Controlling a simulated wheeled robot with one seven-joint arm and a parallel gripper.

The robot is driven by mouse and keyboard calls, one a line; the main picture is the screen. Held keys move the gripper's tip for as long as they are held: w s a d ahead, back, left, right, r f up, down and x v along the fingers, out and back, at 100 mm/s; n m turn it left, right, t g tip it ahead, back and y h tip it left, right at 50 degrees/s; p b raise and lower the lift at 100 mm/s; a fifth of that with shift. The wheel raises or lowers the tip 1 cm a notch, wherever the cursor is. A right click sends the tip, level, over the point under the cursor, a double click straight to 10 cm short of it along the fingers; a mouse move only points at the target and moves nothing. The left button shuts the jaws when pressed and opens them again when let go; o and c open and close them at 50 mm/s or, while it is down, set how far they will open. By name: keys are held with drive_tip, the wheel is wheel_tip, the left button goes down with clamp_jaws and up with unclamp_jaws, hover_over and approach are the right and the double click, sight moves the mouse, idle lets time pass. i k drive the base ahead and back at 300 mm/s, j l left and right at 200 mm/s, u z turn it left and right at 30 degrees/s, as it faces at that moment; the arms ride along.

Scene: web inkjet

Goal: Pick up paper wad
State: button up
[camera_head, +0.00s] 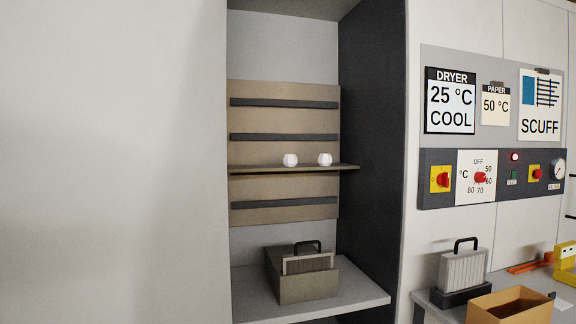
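Two small white rounded lumps sit side by side on a narrow brown shelf inside an open recess. They look like paper wads: a left wad (290,160) and a right wad (325,159), with a small gap between them. The shelf (260,169) sticks out from a brown slatted back panel. My gripper is not in view.
Below, a grey-brown box with a handled filter (308,265) stands on a ledge (355,293). To the right are a control panel (490,178), another handled filter (464,270) and an open cardboard box (510,306). A dark side wall (372,150) bounds the recess.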

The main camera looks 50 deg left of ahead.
sight(290, 160)
drive_tip(key=i+l+u, duration=0.15)
drive_tip(key=i+u, duration=0.3)
drive_tip(key=i+l+u, duration=0.25)
drive_tip(key=u, duration=0.2)
drive_tip(key=i+l+u, duration=0.55)
drive_tip(key=l+u, duration=0.3)
drive_tip(key=i+l+u, duration=0.2)
drive_tip(key=l+u, duration=0.2)
drive_tip(key=l, duration=0.25)
drive_tip(key=i+j+z, duration=0.2)
drive_tip(key=i, duration=0.7)
drive_tip(key=l, duration=0.1)
